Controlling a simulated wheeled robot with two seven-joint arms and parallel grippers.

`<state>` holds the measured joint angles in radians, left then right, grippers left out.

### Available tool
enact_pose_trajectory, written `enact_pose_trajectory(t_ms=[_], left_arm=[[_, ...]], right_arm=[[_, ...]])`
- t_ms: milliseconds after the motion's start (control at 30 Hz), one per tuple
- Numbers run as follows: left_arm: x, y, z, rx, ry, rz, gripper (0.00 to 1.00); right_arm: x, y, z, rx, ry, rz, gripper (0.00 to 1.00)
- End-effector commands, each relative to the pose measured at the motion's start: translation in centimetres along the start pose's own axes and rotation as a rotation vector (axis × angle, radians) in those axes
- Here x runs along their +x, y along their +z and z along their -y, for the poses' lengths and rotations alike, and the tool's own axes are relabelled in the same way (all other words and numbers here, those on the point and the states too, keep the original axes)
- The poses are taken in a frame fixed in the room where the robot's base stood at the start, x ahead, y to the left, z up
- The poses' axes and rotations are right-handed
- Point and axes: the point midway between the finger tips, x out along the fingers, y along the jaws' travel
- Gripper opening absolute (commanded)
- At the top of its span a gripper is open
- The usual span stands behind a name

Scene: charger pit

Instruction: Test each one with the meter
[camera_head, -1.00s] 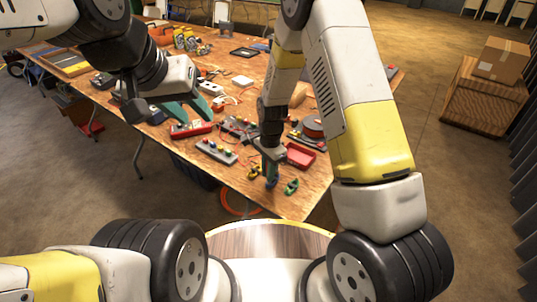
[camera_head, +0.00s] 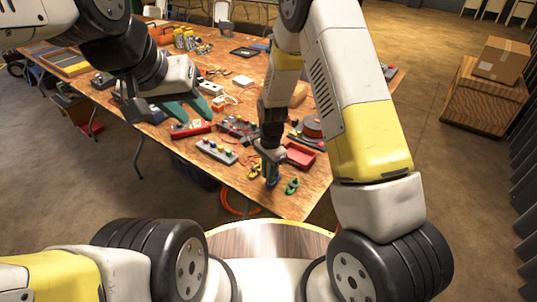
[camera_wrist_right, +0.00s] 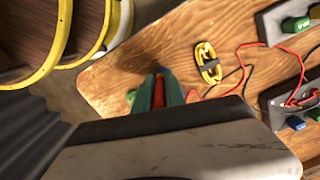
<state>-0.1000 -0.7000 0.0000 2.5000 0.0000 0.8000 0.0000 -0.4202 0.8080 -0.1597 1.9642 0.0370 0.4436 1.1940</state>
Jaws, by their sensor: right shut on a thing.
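My right gripper (camera_head: 271,172) points down at the near corner of the table and is shut on a small blue coil (camera_head: 271,183). A dark device with red and black leads (camera_head: 238,127), possibly the meter, lies further back.
A grey strip with several coloured knobs (camera_head: 217,150) lies left of my right gripper. A red tray (camera_head: 300,156) and a reel (camera_head: 312,128) stand to its right. The wooden table's (camera_head: 300,207) near corner is bare. Cartons (camera_head: 503,60) stand off to the right.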

Motion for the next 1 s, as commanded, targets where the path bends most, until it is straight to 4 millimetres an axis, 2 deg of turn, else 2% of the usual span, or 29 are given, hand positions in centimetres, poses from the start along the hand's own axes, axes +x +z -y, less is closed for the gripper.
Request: enact_pose_trajectory(t_ms=[333,1000], left_arm=[[0.00,0.00,0.00,0.000,0.000,0.000,0.36],[0.00,0.00,0.00,0.000,0.000,0.000,0.36]], right_arm=[[0.65,-0.06,0.00,0.000,0.000,0.000,0.00],[0.72,-0.04,-0.02,0.000,0.000,0.000,0.00]])
